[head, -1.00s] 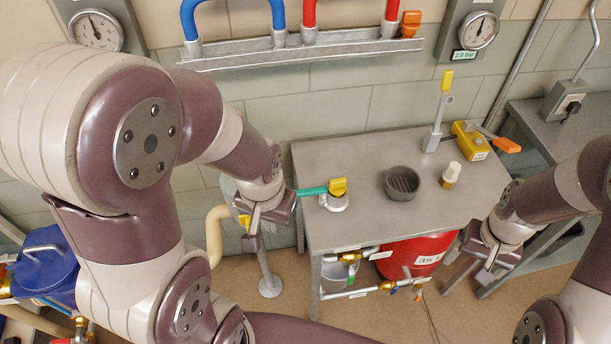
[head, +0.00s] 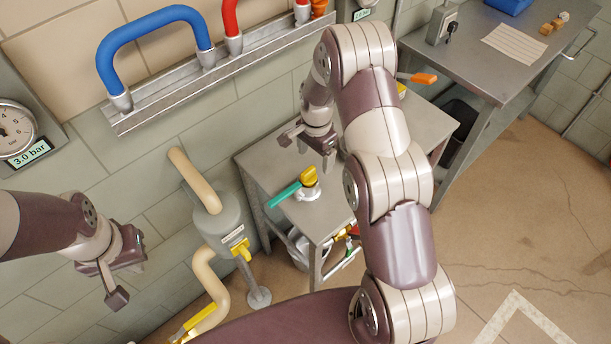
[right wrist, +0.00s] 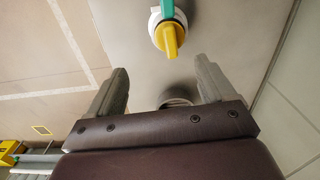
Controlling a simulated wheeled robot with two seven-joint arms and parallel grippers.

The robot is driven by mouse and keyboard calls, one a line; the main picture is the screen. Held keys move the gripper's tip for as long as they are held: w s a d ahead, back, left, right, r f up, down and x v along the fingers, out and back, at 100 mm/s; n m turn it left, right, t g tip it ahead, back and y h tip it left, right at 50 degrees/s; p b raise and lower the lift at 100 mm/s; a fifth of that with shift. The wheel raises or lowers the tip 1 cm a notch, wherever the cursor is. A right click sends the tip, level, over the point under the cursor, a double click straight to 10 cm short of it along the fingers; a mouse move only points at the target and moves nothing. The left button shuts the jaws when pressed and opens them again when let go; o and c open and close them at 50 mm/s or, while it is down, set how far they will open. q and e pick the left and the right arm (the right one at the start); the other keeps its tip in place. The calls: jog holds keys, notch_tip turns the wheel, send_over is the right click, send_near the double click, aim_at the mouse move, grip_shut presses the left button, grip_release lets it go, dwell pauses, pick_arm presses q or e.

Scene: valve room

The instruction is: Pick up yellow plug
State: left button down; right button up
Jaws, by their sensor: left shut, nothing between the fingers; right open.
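A yellow plug-like piece (head: 308,176) sits in a white round base on the grey metal table (head: 270,160), beside a teal bar (head: 284,195). In the right wrist view the yellow piece (right wrist: 169,40) lies beyond the fingertips, roughly between their lines, with the teal part (right wrist: 167,8) behind it. My right gripper (head: 308,148) is open and empty over the table, just above the yellow piece in the head picture, and not touching it as far as I can tell. My left gripper (head: 117,297) is shut and empty, off to the left of the table.
A beige pipe (head: 194,180) and a grey pipe fitting with a yellow handle (head: 241,249) stand left of the table. An orange lever (head: 424,79) shows behind my right arm, which hides much of the table. A second table (head: 480,70) stands at the right.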

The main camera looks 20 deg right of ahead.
aim_at(308, 170)
jog(key=f, duration=0.1)
jog(key=a+f+p, duration=0.1)
jog(key=f, duration=0.1)
jog(key=w+a+f+p, duration=0.1)
jog(key=shift+f, duration=0.25)
jog(key=f, duration=0.2)
jog(key=d+f+p, duration=0.1)
jog(key=f, duration=0.1)
jog(key=shift+w, duration=0.1)
jog(key=shift+a+f, duration=0.1)
jog(key=shift+w+a, duration=0.1)
jog(key=shift+a, duration=0.15)
jog(key=shift+c, duration=1.2)
jog(key=c, duration=0.9)
pick_arm(q)
jog(key=r, duration=0.1)
jog(key=a+r, duration=0.1)
jog(key=r, duration=0.1)
jog(key=shift+w+a+r, duration=0.1)
jog(key=shift+w+a, duration=0.05)
jog(key=shift+a, duration=0.05)
